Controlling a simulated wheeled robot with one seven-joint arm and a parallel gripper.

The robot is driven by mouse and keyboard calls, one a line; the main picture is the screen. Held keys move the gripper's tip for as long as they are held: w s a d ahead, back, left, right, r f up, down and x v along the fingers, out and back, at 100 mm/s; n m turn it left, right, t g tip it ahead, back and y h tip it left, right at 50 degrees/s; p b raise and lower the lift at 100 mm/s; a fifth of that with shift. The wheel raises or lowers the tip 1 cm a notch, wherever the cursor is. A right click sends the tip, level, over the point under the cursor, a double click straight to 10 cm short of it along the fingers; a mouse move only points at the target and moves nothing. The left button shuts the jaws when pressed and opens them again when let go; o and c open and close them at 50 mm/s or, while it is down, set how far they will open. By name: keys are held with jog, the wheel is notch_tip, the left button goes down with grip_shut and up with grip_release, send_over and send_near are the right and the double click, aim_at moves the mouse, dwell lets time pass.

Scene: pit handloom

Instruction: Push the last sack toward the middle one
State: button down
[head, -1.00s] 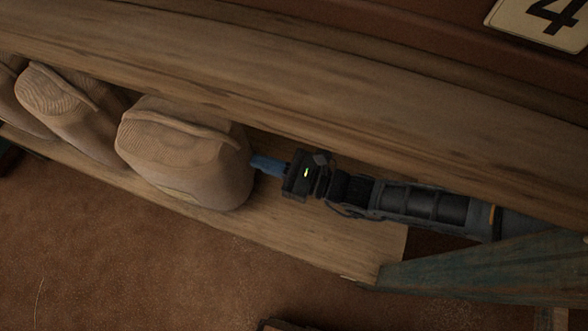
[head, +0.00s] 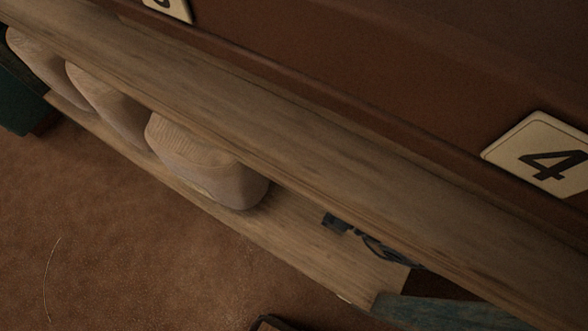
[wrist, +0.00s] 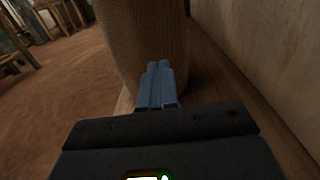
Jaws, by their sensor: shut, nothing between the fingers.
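Three tan sacks stand in a row on the lower wooden shelf. The last sack (head: 205,168) is nearest my gripper, the middle sack (head: 108,108) is left of it, and another sack (head: 38,62) is farther left. My gripper (head: 335,222) is right of the last sack, mostly hidden under the upper board. In the wrist view my blue fingers (wrist: 158,75) are shut together and empty. They point at the last sack (wrist: 146,40), which rises directly ahead of them. I cannot tell whether the tips touch it.
The upper board (head: 300,150) overhangs the lower shelf (head: 300,235) and covers part of my arm. A wall (wrist: 260,50) runs close along the right in the wrist view. A blue-green beam (head: 430,310) is at the shelf's right end. Brown floor (head: 130,250) lies open in front.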

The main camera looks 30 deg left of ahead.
jog(key=d+p, duration=0.1)
jog(key=d, duration=0.6)
jog(key=shift+d, duration=0.15)
